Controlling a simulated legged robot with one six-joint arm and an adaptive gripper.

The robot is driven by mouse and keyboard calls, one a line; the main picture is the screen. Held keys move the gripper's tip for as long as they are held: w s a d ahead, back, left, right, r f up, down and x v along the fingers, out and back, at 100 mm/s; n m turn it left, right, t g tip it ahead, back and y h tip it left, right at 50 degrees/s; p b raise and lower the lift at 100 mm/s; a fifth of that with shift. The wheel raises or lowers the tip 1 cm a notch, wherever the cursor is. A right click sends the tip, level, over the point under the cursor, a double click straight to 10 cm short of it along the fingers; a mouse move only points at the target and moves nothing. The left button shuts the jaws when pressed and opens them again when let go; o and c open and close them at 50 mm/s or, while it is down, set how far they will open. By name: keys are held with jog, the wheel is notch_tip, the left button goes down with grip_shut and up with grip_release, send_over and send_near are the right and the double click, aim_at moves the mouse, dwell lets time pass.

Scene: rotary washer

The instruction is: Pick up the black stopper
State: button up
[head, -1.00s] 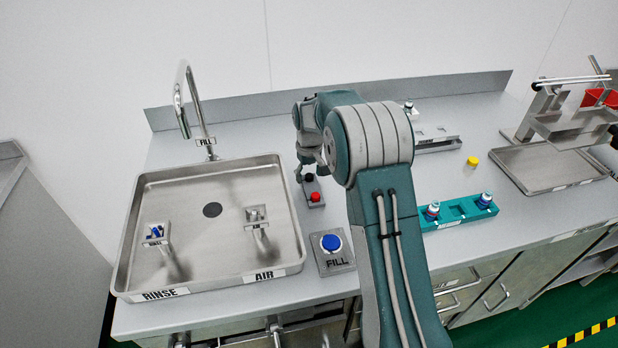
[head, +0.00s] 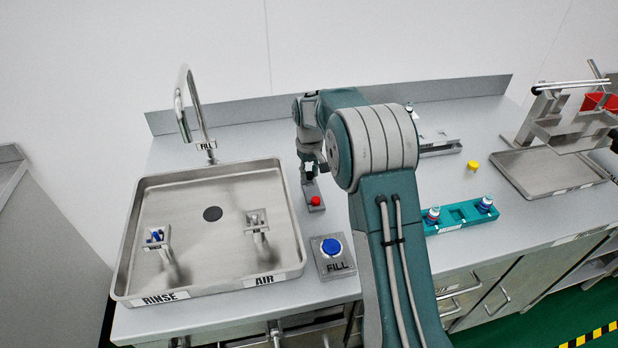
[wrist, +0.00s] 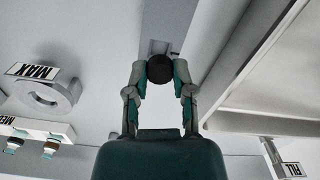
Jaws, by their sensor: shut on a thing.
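The black stopper (wrist: 160,69) shows in the wrist view as a round dark knob between my two fingertips. My gripper (wrist: 160,74) is shut on it, with one finger on each side. In the head view my gripper (head: 309,172) points down over the back end of a small grey holder (head: 315,207), right of the sink. The black stopper cannot be made out there. I cannot tell whether it still touches the holder.
A red stopper (head: 315,201) sits in the holder's front end. The sink (head: 213,267) is to the left, with a tall faucet (head: 187,100). A blue FILL button (head: 331,246) is in front. A teal rack (head: 460,215) and yellow cap (head: 472,165) are to the right.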

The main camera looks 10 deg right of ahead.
jog(key=s+d+r, duration=0.7)
jog(key=s+r, duration=0.3)
jog(key=s, duration=0.2)
jog(key=shift+s+r, duration=0.15)
jog(key=shift+r, duration=0.25)
